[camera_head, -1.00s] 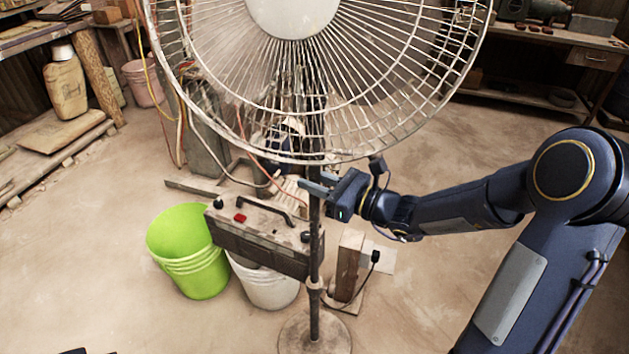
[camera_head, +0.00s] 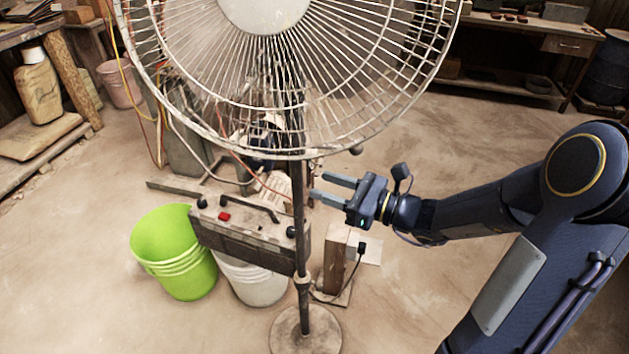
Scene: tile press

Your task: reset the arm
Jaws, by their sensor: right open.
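My right arm comes in from the right. Its gripper (camera_head: 330,189) is open and empty, with two grey fingers pointing left. The fingertips are close to the right of the dark pole of the standing fan (camera_head: 299,220), below the fan's wire cage. A grey control box (camera_head: 250,238) with a red button and a black handle is behind and left of the pole. My left gripper is not in view.
A green bucket (camera_head: 178,250) and a white bucket (camera_head: 254,282) stand on the floor below the box. A wooden block (camera_head: 333,265) stands right of the pole. A workbench (camera_head: 530,35) is at the back right. The floor between is open.

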